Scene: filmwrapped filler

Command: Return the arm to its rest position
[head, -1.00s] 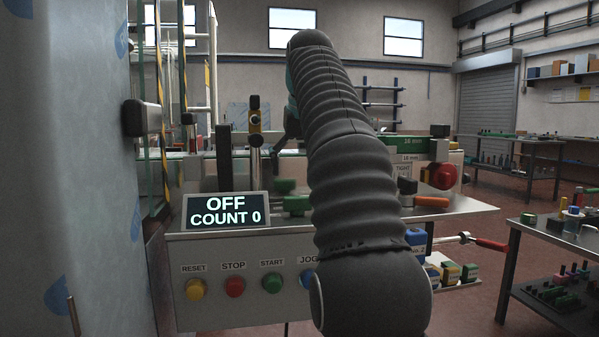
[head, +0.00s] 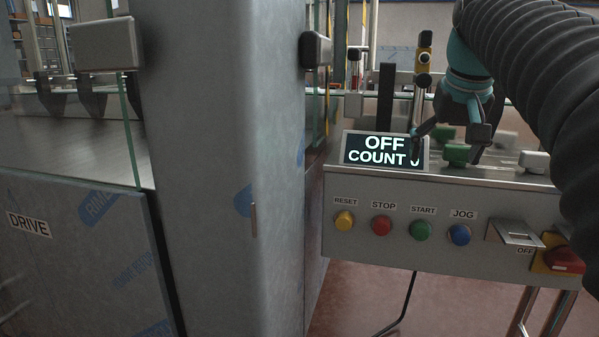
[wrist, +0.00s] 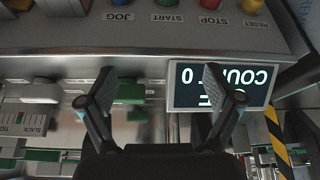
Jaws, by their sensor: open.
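My gripper (head: 446,146) is open and empty. In the head view it hangs at the end of my dark, ribbed arm, over the top of the control panel (head: 343,250), just right of the display (head: 375,150). One finger overlaps the display's right edge in the picture. In the wrist view the two fingers of my gripper (wrist: 168,92) stand wide apart with nothing between them. The display (wrist: 255,86) shows upside down there, partly behind one finger. It reads OFF and COUNT 0 in the head view.
The panel front carries yellow, red, green and blue buttons (head: 460,235) and a red rotary switch (head: 565,260). A green block (head: 456,154) sits by my gripper. A large grey cabinet column (head: 215,150) stands to the left, with a glass-fronted machine beyond it.

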